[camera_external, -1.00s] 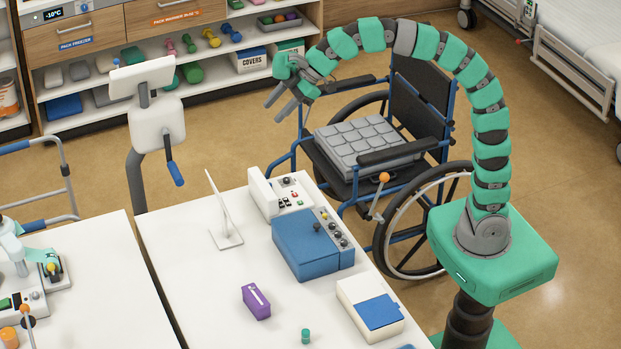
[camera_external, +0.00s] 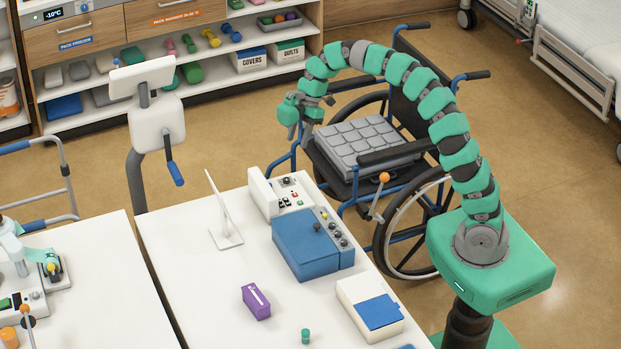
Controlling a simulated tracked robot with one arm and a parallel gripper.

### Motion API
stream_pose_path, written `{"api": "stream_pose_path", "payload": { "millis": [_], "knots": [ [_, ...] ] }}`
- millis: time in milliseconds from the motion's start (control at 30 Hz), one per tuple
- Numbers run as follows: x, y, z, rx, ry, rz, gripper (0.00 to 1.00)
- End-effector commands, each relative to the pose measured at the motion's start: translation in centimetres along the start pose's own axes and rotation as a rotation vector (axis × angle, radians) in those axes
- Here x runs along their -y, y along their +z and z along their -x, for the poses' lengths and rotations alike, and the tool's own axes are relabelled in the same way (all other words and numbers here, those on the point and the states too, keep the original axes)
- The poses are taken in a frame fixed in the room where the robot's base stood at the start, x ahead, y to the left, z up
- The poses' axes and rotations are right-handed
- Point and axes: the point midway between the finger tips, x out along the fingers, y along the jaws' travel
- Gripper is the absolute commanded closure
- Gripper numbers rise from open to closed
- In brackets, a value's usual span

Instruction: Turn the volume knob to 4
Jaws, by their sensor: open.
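A white console (camera_external: 266,196) stands at the back right of the white table, with a dark knob (camera_external: 287,181) and several small red and dark controls on its panel. A blue box (camera_external: 303,246) in front of it carries several dark knobs (camera_external: 334,234) along its right side. Labels and dial numbers are too small to read, so I cannot tell which knob is the volume knob or its setting. My gripper (camera_external: 298,137) is open and empty, pointing down, in the air above and behind the white console in the picture, apart from it.
A wheelchair (camera_external: 365,147) with a grey cushion stands right behind the table. A white screen panel (camera_external: 223,213) stands left of the white console. A purple box (camera_external: 256,301), a green cap (camera_external: 305,336) and a white box with a blue lid (camera_external: 370,308) are nearer the front.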

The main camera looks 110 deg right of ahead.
Motion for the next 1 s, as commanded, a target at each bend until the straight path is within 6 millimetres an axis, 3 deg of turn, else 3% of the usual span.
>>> {"api": "stream_pose_path", "payload": {
  "millis": [400, 600, 800, 1000],
  "knots": [
    [0.2, 0.0, -7.9, 0.003, -0.007, 0.000, 0.60],
    [0.1, 0.0, -10.6, 0.001, -0.001, -0.001, 0.60],
    [0.1, 0.0, -12.0, 0.001, -0.002, -0.001, 0.60],
    [0.1, 0.0, -12.2, 0.000, 0.000, -0.001, 0.60]
  ]
}}
